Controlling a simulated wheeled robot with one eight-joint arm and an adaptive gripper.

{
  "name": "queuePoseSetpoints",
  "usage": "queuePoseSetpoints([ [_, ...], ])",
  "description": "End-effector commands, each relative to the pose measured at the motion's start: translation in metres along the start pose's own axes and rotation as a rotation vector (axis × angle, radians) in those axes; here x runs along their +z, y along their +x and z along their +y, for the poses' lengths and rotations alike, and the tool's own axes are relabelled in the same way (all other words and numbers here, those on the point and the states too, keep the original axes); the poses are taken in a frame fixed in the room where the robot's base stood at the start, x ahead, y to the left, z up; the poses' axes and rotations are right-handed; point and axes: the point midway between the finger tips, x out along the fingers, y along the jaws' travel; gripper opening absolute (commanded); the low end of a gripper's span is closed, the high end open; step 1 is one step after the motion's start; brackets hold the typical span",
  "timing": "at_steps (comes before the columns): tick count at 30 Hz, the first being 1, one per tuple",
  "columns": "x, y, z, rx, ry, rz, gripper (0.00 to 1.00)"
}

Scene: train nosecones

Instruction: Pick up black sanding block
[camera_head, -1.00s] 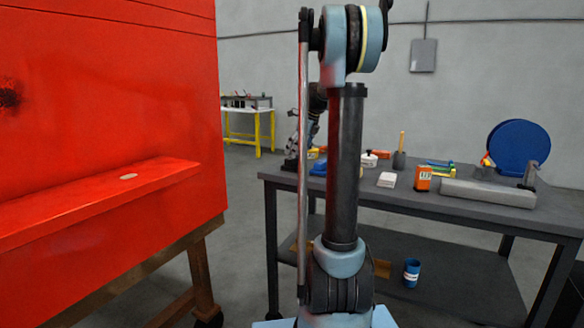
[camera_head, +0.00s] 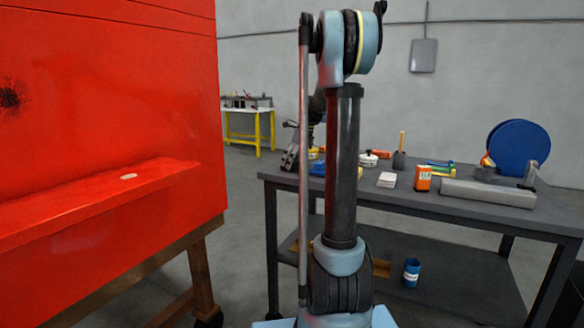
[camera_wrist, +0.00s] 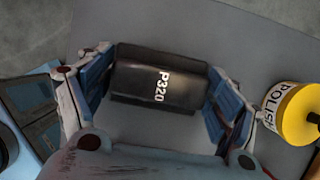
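The black sanding block (camera_wrist: 158,80), marked P320, lies on the grey table in the wrist view. My gripper (camera_wrist: 160,88) is open around it, with one blue-padded finger on each side of the block. The left finger is close to the block's left end, and a narrow gap shows at the right end. I cannot tell whether either finger touches it. In the head view my gripper (camera_head: 290,150) is mostly hidden behind my arm, at the table's left end. The block cannot be made out there.
On the grey workbench (camera_head: 400,194) are an orange box (camera_head: 423,178), a white block (camera_head: 387,180) and a grey bar (camera_head: 488,193). The red panel (camera_head: 110,100) stands left.

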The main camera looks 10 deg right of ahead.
Motion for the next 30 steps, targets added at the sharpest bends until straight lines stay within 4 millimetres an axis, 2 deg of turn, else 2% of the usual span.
queuePoseSetpoints([
  [7, 0.0, -0.001, 0.0, 0.0, 0.0, 0.0, 0.56],
  [11, 0.003, -0.008, 0.0, 0.0, 0.0, 0.0, 0.56],
  [24, 0.031, -0.074, 0.0, 0.0, 0.0, 0.0, 0.56],
  [30, 0.037, -0.09, 0.0, 0.0, 0.0, 0.0, 0.56],
])
